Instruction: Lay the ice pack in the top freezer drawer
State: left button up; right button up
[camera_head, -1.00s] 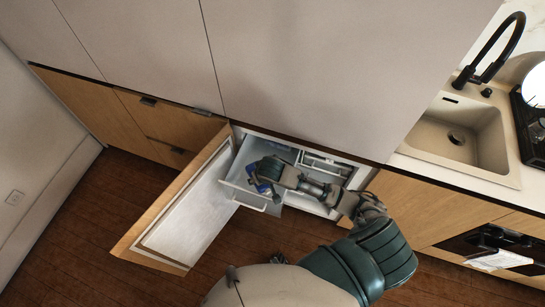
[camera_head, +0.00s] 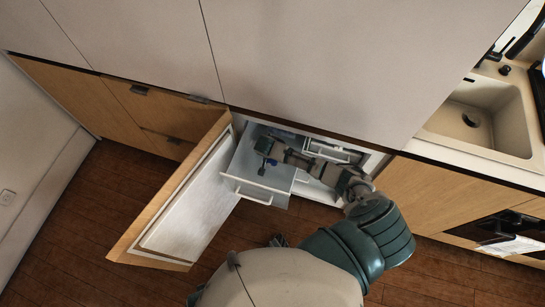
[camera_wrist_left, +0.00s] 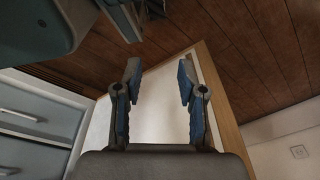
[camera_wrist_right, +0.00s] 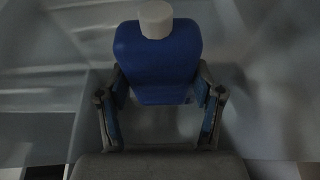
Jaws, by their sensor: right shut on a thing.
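The ice pack (camera_wrist_right: 158,62) is a blue block with a white cap, seen close in the right wrist view. My right gripper (camera_wrist_right: 160,105) is shut on its near end, a finger on each side. In the head view my right gripper (camera_head: 266,152) is over the back part of the pulled-out top freezer drawer (camera_head: 240,168), a pale translucent bin with a white front handle. I cannot tell whether the pack touches the drawer floor. My left gripper (camera_wrist_left: 160,85) is open and empty in the left wrist view, with the open door beyond its fingers.
The freezer door (camera_head: 180,210) stands open to the left of the drawer, wood outside and white inside. More freezer drawers or shelves (camera_head: 330,150) show to the right of the top drawer. A sink (camera_head: 480,120) is at the right.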

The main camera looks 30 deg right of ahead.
jog(key=f, duration=0.1)
jog(key=f+b, duration=0.1)
jog(key=f, duration=0.1)
jog(key=shift+a+f, duration=0.25)
jog(key=shift+a, duration=0.15)
jog(key=shift+w+f, duration=0.1)
jog(key=shift+f, duration=0.15)
pick_arm(q)
jog(key=shift+w+a+r, duration=0.2)
jog(key=shift+w+r, duration=0.75)
jog(key=shift+r, duration=0.2)
jog(key=shift+d, duration=0.1)
pick_arm(e)
jog(key=shift+d, duration=0.1)
jog(key=o, duration=1.5)
jog(key=shift+d+f, duration=0.1)
jog(key=shift+d, duration=0.1)
pick_arm(q)
jog(key=shift+d, duration=0.15)
pick_arm(e)
jog(key=shift+a, duration=0.1)
jog(key=shift+a, duration=0.15)
